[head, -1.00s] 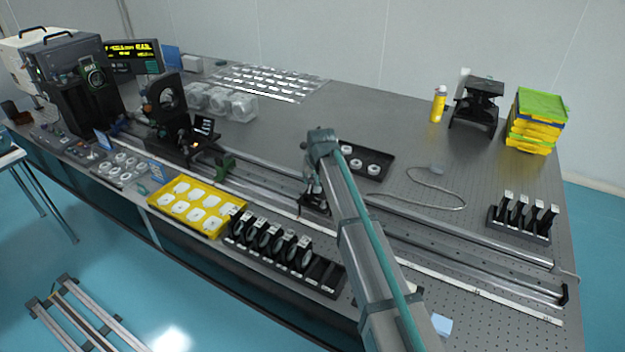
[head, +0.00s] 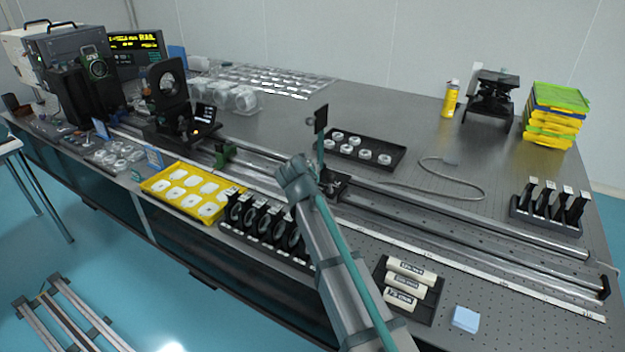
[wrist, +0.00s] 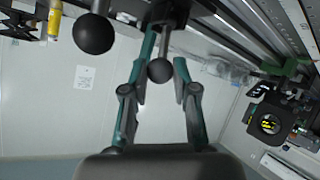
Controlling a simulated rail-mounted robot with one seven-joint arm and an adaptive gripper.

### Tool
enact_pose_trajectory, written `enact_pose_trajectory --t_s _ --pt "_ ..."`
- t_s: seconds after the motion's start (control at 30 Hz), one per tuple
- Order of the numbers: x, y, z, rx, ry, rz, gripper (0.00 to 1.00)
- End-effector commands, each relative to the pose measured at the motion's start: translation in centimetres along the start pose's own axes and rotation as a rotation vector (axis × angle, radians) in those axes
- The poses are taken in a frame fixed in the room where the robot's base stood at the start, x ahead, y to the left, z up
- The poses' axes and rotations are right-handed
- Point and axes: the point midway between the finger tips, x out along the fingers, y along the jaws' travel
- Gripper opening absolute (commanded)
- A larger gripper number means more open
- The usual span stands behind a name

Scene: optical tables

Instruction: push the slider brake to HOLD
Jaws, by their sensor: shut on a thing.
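The slider (head: 335,184) sits on the twin rails in the middle of the table, with a dark upright plate (head: 320,119) above it. In the wrist view a black ball knob (wrist: 160,71) on a thin metal rod stands between the two teal fingers of my gripper (wrist: 165,58), which is shut on it. A second, larger-looking black ball knob (wrist: 93,34) hangs to the left, outside the fingers. I cannot tell from a label which knob is the brake or where HOLD is. In the head view my arm hides the fingertips and much of the slider's near side.
The long rails (head: 460,216) run clear to the right of the slider. A black tray of white rings (head: 405,155) lies behind it. A rack of lens holders (head: 262,228) and a yellow tray (head: 150,186) stand in front on the left. A green clamp (head: 225,154) is on the rail.

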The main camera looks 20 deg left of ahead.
Motion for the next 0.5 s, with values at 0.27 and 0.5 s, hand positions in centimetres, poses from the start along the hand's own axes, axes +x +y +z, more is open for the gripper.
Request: enact_pose_trajectory --t_s 0.27,0.5 --pt "-0.18 -0.94 1.44 -0.046 0.127 0.075 0.0" --pt "-0.55 -1.2 1.57 -0.073 0.2 0.119 0.0"
